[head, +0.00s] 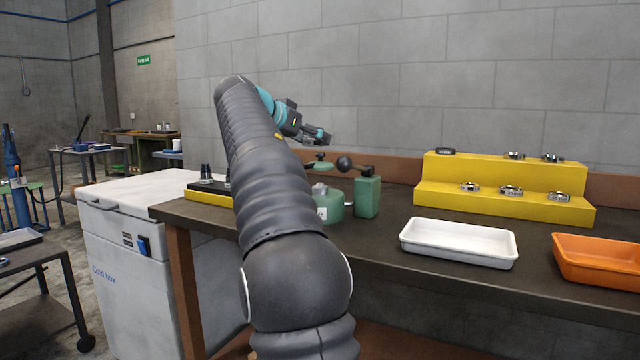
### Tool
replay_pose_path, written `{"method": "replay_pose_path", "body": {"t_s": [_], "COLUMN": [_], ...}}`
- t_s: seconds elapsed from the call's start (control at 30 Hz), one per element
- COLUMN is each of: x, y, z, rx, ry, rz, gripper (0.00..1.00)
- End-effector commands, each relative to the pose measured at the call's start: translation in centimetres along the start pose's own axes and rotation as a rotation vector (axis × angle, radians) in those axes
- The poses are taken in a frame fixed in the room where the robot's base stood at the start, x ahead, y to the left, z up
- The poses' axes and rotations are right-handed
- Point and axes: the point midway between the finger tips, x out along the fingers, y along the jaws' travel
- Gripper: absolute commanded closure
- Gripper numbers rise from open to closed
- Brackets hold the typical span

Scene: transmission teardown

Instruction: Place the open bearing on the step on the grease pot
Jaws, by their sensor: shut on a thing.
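My gripper (320,136) is raised above the back of the bench, left of the yellow step. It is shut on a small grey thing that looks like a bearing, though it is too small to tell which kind. Below it stands a round green pot (333,206), partly hidden by my arm, with a grey piece on top; it looks like the grease pot. My gripper is well above it and apart from it. The yellow step (440,203) carries several ring-shaped bearings on two levels, including one on the lower level (510,190) and a darker one on the upper level (445,151).
A green block (367,198) with a black-ball lever stands right of the pot. A green lid-like piece (319,165) is behind. A white tray (458,243) and an orange tray (598,262) lie in front of the step. A cold box (150,205) stands left of the bench.

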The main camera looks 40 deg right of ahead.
Motion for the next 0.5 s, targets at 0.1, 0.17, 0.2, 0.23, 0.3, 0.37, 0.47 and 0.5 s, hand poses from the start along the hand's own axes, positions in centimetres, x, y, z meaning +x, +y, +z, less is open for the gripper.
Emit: {"method": "replay_pose_path", "body": {"t_s": [0.1,0.17,0.2,0.23,0.3,0.37,0.47,0.5], "x": [1.0,1.4,1.6,1.8,2.2,2.5,2.8,2.9], "y": [0.6,0.7,0.7,0.7,0.6,0.6,0.6,0.6], "z": [0.5,1.4,2.0,2.5,3.6,4.3,4.9,5.1], "rx": [0.007,0.007,0.007,0.006,0.006,0.007,0.008,0.008], "ry": [0.001,0.0,0.0,0.0,0.0,0.001,0.002,0.001], "rz": [0.018,0.02,0.018,0.018,0.019,0.017,0.017,0.017], "gripper": [0.74,0.74,0.74,0.74,0.74,0.74,0.74,0.74]}}
